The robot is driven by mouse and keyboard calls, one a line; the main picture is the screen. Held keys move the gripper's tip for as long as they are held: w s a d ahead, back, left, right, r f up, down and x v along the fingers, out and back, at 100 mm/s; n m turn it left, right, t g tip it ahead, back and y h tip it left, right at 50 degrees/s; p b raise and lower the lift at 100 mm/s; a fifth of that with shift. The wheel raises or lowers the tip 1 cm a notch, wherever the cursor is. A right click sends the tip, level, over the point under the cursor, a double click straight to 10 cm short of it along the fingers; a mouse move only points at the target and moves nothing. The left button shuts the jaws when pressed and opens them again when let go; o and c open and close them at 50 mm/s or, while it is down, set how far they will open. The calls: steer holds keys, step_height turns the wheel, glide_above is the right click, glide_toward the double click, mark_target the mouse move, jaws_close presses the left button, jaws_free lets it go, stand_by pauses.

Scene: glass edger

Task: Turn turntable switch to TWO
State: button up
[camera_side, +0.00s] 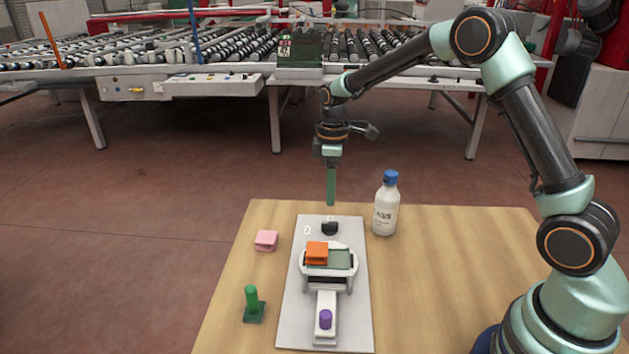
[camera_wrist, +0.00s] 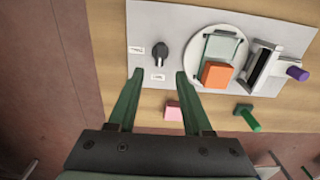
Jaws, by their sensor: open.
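The turntable switch is a black knob (camera_side: 330,227) at the far end of the grey panel (camera_side: 292,305). It also shows in the wrist view (camera_wrist: 161,53), with two small white labels beside it (camera_wrist: 135,50) whose text is too small to read. I cannot tell which label the knob points at. The round white turntable (camera_side: 352,272) sits mid-panel, bearing a glass piece (camera_side: 340,260) and an orange block (camera_side: 316,253). My gripper (camera_side: 331,203) points down above the knob, apart from it. In the wrist view its green fingers (camera_wrist: 159,72) are spread and empty.
A white bottle with a blue cap (camera_side: 386,205) stands right of the panel. A pink block (camera_side: 266,240) and a green peg on a base (camera_side: 252,305) are to its left. A purple knob (camera_side: 325,319) is at the near end. The table's right part is clear.

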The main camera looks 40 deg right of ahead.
mark_target(330, 223)
step_height(330, 223, down, 9)
steer(key=shift+r, duration=0.15)
jaws_close()
